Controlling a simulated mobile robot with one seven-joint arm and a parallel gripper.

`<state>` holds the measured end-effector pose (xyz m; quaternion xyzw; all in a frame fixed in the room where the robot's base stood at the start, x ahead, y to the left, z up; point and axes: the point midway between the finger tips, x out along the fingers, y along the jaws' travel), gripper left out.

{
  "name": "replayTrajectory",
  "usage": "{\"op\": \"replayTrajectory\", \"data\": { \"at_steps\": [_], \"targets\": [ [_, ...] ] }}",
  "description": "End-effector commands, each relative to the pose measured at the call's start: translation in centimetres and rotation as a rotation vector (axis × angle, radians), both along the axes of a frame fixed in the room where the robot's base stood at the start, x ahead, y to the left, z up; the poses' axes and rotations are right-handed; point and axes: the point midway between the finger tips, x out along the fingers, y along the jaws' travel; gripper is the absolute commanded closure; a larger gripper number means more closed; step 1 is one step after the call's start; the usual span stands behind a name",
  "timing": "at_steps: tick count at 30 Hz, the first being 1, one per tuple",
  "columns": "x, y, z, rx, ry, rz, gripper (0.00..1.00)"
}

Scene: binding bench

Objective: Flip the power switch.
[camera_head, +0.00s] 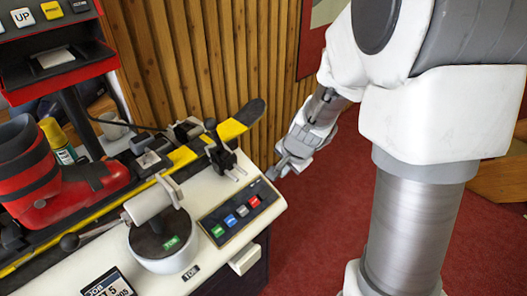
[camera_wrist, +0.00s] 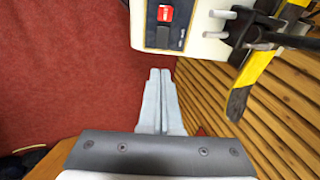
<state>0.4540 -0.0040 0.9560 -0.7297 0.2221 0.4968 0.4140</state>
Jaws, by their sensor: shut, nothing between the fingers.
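A dark control panel (camera_head: 240,211) lies on the white bench top, with a row of green, blue, grey and red buttons. The red button (camera_head: 254,202) also shows in the wrist view (camera_wrist: 165,13). A small dark element (camera_wrist: 162,38) sits beyond it near the panel's end, with small lettering beside it; it may be the power switch, but it is too small to be sure. My gripper (camera_head: 276,174) is shut and empty, just off the bench's right corner. In the wrist view its fingertips (camera_wrist: 160,72) point toward that panel end, apart from it.
A black and yellow ski (camera_head: 180,157) lies along the bench in clamps, its tip jutting toward the slatted wood wall (camera_head: 200,50). A red ski boot (camera_head: 45,185) and a white round unit (camera_head: 163,248) stand to the left. Red carpet (camera_head: 315,225) is clear at the right.

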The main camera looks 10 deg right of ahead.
Motion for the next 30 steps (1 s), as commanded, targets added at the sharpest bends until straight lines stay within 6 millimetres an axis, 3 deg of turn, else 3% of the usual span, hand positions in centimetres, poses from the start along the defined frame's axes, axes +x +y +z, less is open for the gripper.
{"op": "replayTrajectory", "data": {
  "at_steps": [17,30],
  "targets": [
    [0.5,-0.2,-1.2,0.001,0.005,-0.021,1.0],
    [3.8,0.5,-9.2,0.002,0.008,-0.021,1.0]
  ]
}}
